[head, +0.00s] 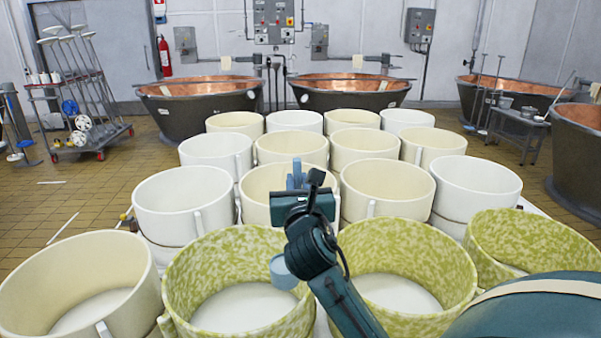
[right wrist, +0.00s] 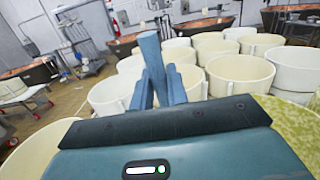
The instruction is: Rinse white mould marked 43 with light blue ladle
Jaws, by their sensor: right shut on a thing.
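My right gripper (head: 296,178) is above the middle of the mould rows, near a cream mould; its fingers also show in the right wrist view (right wrist: 155,75). It is shut on the light blue ladle. The ladle's bowl (head: 284,272) shows below the gripper, in front of a green-marbled mould (head: 190,285); its handle is mostly hidden by my arm. Several white moulds stand in the rows, including ones at left (head: 180,205), right (head: 478,190) and back (head: 294,121). I cannot read the number 43 on any. My left gripper is out of view.
Cream moulds (head: 75,270) and green-marbled moulds stand close together, leaving little room between them. Copper vats (head: 200,108) stand behind and at the right (head: 515,95). A tool trolley (head: 85,100) is at the left. The tiled floor (head: 90,190) on the left is mostly clear.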

